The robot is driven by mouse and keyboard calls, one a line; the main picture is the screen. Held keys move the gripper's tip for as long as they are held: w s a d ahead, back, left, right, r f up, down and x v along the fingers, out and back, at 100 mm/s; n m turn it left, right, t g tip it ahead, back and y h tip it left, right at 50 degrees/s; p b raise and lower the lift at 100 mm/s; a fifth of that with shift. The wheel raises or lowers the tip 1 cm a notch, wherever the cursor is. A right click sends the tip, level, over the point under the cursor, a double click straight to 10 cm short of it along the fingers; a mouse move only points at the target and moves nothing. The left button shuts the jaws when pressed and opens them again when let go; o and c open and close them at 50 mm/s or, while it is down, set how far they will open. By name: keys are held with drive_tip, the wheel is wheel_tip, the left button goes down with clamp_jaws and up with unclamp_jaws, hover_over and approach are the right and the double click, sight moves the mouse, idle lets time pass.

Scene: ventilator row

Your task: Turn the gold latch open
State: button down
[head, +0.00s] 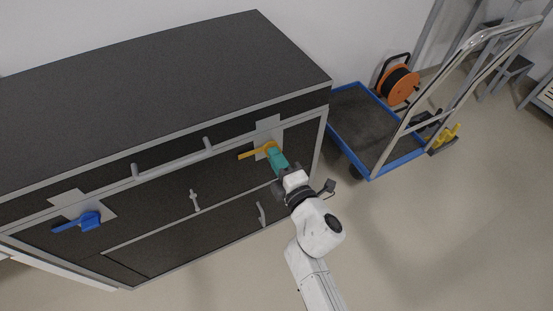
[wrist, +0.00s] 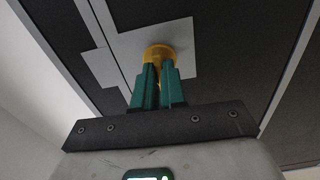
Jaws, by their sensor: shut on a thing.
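The gold latch (head: 257,151) sits on a light plate at the upper right of the dark cabinet front. Its handle points left and slightly down in the head view. My gripper (head: 275,156), with green fingers, is shut on the latch at its hub end. In the wrist view the latch (wrist: 159,53) shows as a rounded gold part between and beyond the green fingertips (wrist: 158,72). The rest of the latch is hidden there behind the fingers.
A blue latch (head: 85,221) is on the cabinet's left side. Grey bar handles (head: 172,159) stick out from the cabinet front (head: 150,225). A blue trolley (head: 375,131) with a metal push bar stands to the right, with an orange cable reel (head: 398,84) behind it. The floor at front right is clear.

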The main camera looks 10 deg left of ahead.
drive_tip(key=shift+s+f+n, duration=0.1)
drive_tip(key=shift+f+n, duration=0.05)
drive_tip(key=shift+n, duration=0.15)
drive_tip(key=c, duration=1.2)
unclamp_jaws()
drive_tip(key=p+v, duration=0.3)
drive_tip(key=v, duration=0.7)
drive_tip(key=shift+s+d, duration=0.3)
